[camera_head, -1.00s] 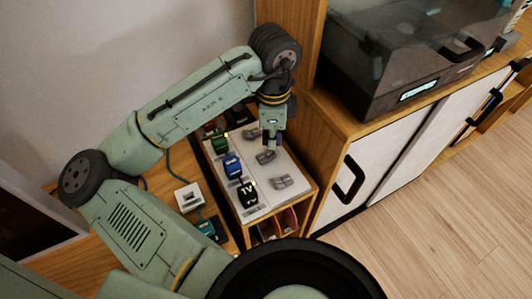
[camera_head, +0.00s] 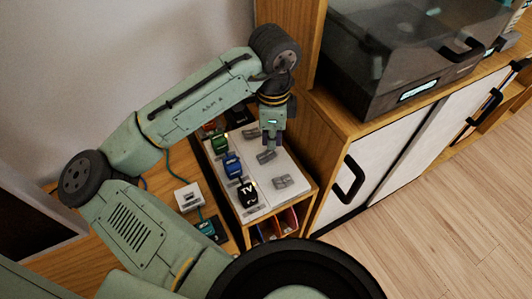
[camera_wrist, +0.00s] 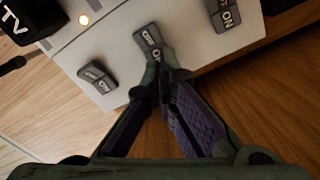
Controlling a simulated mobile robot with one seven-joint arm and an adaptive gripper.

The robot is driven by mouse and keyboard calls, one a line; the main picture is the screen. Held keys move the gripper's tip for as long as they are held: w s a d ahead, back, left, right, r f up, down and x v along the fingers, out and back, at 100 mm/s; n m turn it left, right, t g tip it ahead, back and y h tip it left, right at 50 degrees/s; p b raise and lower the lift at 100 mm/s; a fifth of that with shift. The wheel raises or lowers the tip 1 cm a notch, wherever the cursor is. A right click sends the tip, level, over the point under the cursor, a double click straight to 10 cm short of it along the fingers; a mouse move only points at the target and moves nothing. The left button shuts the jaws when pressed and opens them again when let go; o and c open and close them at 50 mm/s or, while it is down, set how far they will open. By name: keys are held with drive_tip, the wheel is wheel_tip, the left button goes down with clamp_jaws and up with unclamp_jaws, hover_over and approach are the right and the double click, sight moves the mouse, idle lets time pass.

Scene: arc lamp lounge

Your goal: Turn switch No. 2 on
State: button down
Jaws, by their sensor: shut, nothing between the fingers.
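A white panel (camera_head: 256,180) carries grey rocker switches; no number is legible on them. In the wrist view the middle switch (camera_wrist: 148,42) is directly at my fingertips (camera_wrist: 166,62). They overlap its lower end, and I cannot tell whether they press on it. A second switch (camera_wrist: 98,77) is to the left, and a third (camera_wrist: 225,14), marked ON, is at the upper right. In the head view my gripper (camera_head: 271,142) points down at the middle switch (camera_head: 266,157), with another switch (camera_head: 282,181) nearer the front. My gripper is shut and empty.
Green (camera_head: 219,144), blue (camera_head: 233,165) and black TV (camera_head: 247,194) plugs line the panel's left side. A small light (camera_wrist: 84,19) glows near the TV plug. A wooden cabinet wall (camera_head: 306,130) stands close right of the panel. A white socket box (camera_head: 190,196) lies left.

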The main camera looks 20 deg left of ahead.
sight(272, 152)
drive_tip(key=shift+f+b, duration=0.9)
drive_tip(key=shift+f, duration=0.45)
idle(0.4)
drive_tip(key=shift+r, duration=0.15)
wheel_tip(272, 152, up, 7)
drive_tip(key=p, duration=0.6)
drive_tip(key=shift+p, duration=0.3)
